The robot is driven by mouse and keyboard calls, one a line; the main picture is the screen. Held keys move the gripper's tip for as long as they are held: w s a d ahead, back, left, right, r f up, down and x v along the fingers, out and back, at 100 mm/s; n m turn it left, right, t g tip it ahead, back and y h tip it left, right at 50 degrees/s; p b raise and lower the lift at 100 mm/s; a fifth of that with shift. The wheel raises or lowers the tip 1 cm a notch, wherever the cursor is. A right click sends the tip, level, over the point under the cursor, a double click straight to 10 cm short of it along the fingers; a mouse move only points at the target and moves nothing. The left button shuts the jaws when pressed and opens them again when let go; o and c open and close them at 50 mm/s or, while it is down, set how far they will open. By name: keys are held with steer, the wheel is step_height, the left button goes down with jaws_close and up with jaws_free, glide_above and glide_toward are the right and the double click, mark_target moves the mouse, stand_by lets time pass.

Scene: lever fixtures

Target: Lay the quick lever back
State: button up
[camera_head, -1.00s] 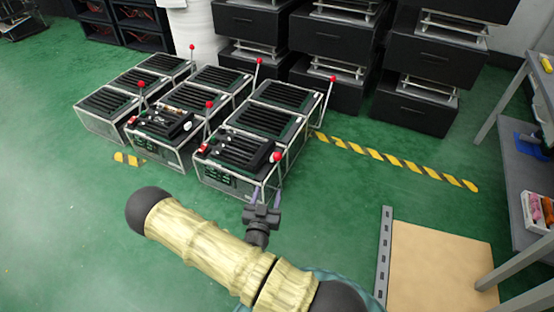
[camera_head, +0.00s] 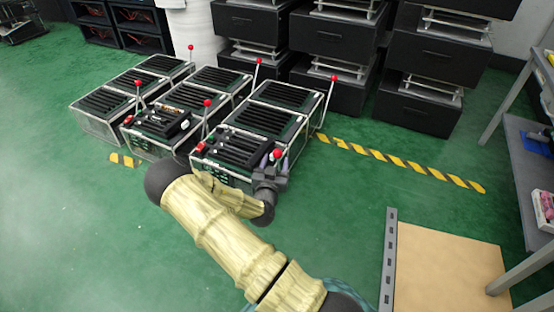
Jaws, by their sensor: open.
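Several metal-framed lever fixtures stand on the green floor, each with a thin lever topped by a red knob. The nearest fixture (camera_head: 238,150), at the front right, has a lever whose red knob (camera_head: 277,153) stands at its right front corner. My gripper (camera_head: 274,163) is open at this knob, its fingers around or just beside it; I cannot tell whether they touch. The gripper and wrist hide most of this lever's rod. No label shows which lever is the quick one. Other red knobs stand upright at the front middle (camera_head: 207,102) and back right (camera_head: 334,78).
Black drawer units (camera_head: 420,105) stand behind the fixtures. A yellow and black floor stripe (camera_head: 400,163) runs to the right. A tan board (camera_head: 450,265) and a grey shelf table (camera_head: 535,170) are at the right. Open green floor lies at the left.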

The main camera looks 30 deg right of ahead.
mark_target(277, 157)
steer(key=shift+b+x, duration=0.7)
steer(key=shift+x, duration=1.3)
jaws_close()
